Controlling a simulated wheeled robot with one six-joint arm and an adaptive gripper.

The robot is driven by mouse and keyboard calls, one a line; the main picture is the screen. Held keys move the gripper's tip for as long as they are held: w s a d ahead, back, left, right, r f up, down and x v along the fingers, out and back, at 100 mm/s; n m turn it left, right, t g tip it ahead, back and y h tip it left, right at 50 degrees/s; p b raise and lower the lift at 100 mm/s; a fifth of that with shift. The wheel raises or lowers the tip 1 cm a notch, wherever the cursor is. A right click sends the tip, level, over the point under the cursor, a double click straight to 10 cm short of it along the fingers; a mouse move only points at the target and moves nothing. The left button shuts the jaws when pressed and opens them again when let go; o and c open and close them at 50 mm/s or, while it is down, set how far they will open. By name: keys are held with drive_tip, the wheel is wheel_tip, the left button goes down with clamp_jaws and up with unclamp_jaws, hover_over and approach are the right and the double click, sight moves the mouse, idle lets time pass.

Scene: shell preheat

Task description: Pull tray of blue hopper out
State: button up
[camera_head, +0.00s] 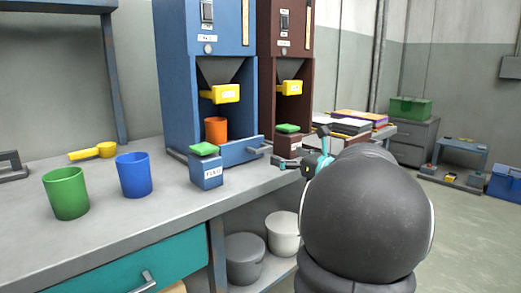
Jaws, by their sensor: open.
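The blue hopper (180,88) stands on the grey bench, with a yellow spout piece (226,93) and an orange cup (215,130) below it. Its blue tray (233,153) shows low at the front, with a grey bar handle (259,150) on its right. My gripper (305,160) is open, to the right of the handle and apart from it in the picture. It is small and partly hidden behind my large dark arm link, so its exact depth is unclear.
A blue box with a green top (206,167) stands just in front of the tray. A brown hopper (267,60) stands to the right. Green (66,194) and blue (134,175) cups and a yellow scoop (93,152) are on the left. Bare bench lies in front.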

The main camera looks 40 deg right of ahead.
sight(264, 148)
drive_tip(key=w, duration=0.6)
drive_tip(key=w+a, duration=0.1)
drive_tip(key=w, duration=0.3)
drive_tip(key=shift+c, duration=0.3)
drive_tip(key=c, duration=1.6)
drive_tip(key=shift+s, duration=0.1)
